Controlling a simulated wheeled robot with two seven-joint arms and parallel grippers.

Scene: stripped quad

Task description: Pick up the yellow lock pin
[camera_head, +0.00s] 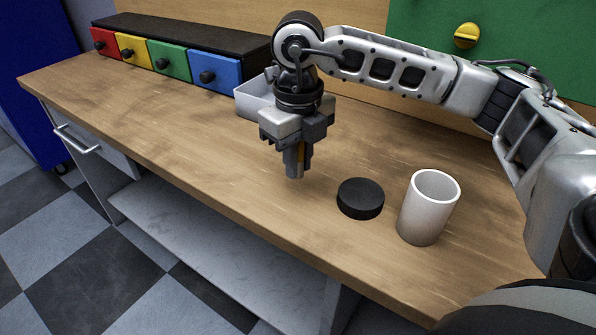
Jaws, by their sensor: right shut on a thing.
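My right gripper (296,168) points down over the middle of the wooden table. The rest of the pin is hidden by the fingers. I cannot tell how far the fingertips are above the table top. My left gripper is not in view.
A black round puck (360,198) and a white cup (428,208) stand right of the gripper on the table (200,135). A grey-white tray (256,97) is behind it. Coloured drawers (168,58) line the back left. A yellow knob (467,36) is on the green panel.

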